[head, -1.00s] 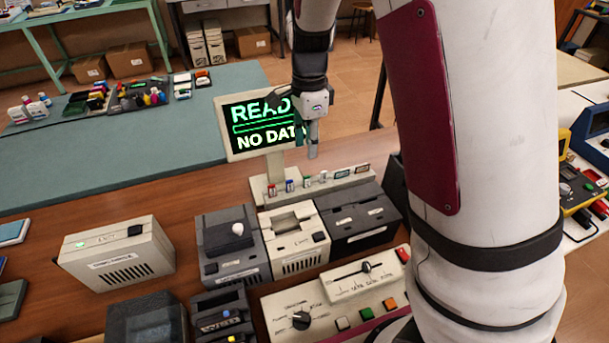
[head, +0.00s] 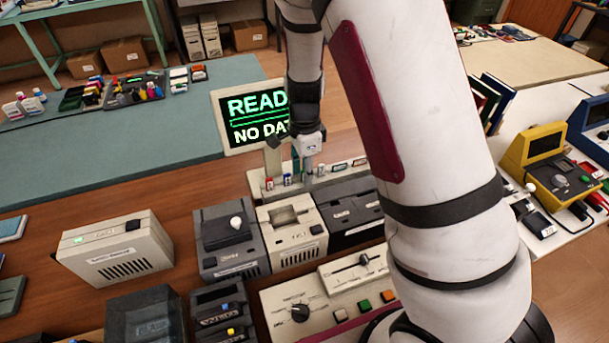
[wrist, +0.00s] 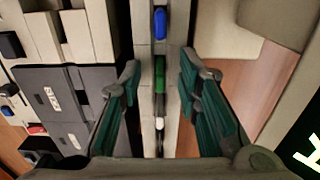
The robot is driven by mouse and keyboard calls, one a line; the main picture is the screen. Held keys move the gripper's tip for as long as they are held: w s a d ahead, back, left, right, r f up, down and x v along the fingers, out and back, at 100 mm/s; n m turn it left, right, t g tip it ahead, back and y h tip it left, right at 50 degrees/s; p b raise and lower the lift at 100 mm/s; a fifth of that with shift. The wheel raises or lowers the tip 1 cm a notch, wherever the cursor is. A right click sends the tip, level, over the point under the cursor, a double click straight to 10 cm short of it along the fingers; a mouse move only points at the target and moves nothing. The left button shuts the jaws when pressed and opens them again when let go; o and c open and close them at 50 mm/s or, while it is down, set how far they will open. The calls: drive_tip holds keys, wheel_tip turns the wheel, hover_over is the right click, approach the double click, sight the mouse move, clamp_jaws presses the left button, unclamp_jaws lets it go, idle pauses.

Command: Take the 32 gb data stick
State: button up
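A pale rack (head: 258,183) holds a row of small data sticks below the monitor. A red stick (head: 269,184) and a blue stick (head: 287,180) stand at its left end. The blue stick also shows in the wrist view (wrist: 160,23), with a green stick (wrist: 159,74) and a white stick (wrist: 159,124) in line with it. I cannot read which one is 32 GB. My gripper (wrist: 160,75) is open and empty above the rack, its green-padded fingers on either side of the row, around the green stick. In the head view my gripper (head: 308,165) partly hides the sticks.
The monitor (head: 240,143) stands close behind and left of my gripper, partly covered by it. Grey and beige drive boxes (head: 287,245) stand in front of the rack, with a control panel (head: 275,308) nearer.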

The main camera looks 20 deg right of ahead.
clamp_jaws()
drive_tip(key=shift+r, duration=0.15)
